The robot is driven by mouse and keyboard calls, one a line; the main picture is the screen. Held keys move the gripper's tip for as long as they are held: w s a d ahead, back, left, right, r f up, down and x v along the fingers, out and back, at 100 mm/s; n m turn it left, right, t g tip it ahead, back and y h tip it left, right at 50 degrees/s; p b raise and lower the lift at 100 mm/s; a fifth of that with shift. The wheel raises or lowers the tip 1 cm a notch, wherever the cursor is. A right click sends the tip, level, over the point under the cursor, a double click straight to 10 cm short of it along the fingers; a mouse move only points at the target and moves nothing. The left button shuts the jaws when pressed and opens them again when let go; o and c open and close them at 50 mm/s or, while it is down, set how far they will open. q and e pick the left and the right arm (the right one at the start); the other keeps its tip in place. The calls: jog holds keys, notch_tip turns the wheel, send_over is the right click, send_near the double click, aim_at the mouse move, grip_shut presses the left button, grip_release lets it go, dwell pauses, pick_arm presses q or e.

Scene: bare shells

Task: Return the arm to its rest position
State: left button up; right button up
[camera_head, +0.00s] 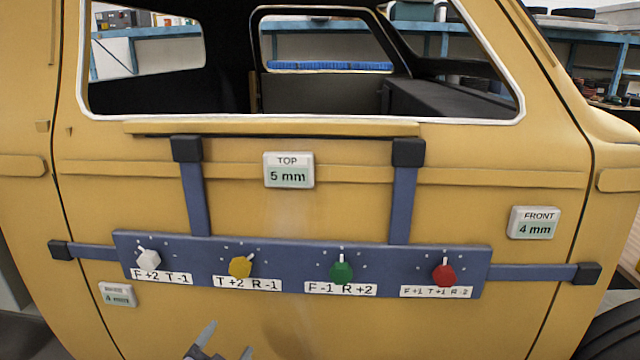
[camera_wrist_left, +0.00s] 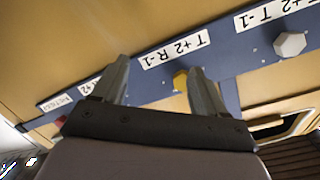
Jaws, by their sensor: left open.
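My left gripper (camera_head: 228,339) is at the bottom edge of the head view, below the blue panel and in front of the yellow door. Its two fingers are spread apart with nothing between them. In the left wrist view the open gripper (camera_wrist_left: 158,68) points toward the panel, near the yellow knob (camera_wrist_left: 180,80); it looks apart from it. The white knob (camera_wrist_left: 291,43) is to the right there. My right gripper is in no view.
A blue panel (camera_head: 195,262) carries white (camera_head: 148,259), yellow (camera_head: 240,267), green (camera_head: 342,272) and red (camera_head: 443,275) knobs. Displays read TOP 5 mm (camera_head: 288,171) and FRONT 4 mm (camera_head: 534,223); a lower-left display (camera_head: 117,295) is faint, apparently 4 mm.

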pick_arm(q)
jog(key=s+a+f+n+g, duration=0.1)
jog(key=s+f+n+g, duration=0.1)
jog(key=s+f, duration=0.6)
jog(key=s+a+f+n+g+h, duration=0.1)
jog(key=s+f+n+g, duration=0.2)
jog(key=s+f, duration=0.6)
jog(key=s, duration=0.5)
jog(key=shift+f+n+g, duration=0.2)
jog(key=shift+n+g, duration=0.1)
